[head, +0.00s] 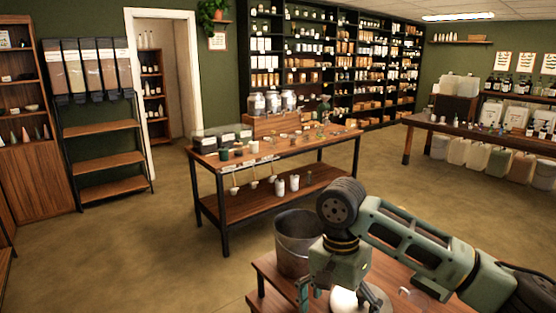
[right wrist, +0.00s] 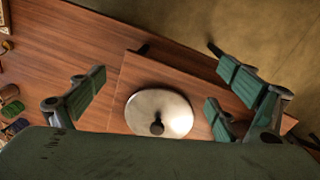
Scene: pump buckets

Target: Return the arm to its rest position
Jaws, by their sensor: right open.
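My right gripper (head: 335,285) comes in from the right in the head view and points down over the near wooden table (head: 265,275). In the right wrist view my right gripper (right wrist: 160,85) is open, its green fingers wide apart with nothing between them. A round metal lid (right wrist: 160,112) with a dark knob lies below, between the fingers in the picture; the palm edge comes close to its lower rim. My left gripper is not in view.
A metal bucket (head: 291,238) stands just left of my right gripper, partly hidden by it. A display table (head: 215,160) with jars and bottles stands behind. Another long table (head: 480,137) stands at the right. Open floor (head: 140,245) lies at the left.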

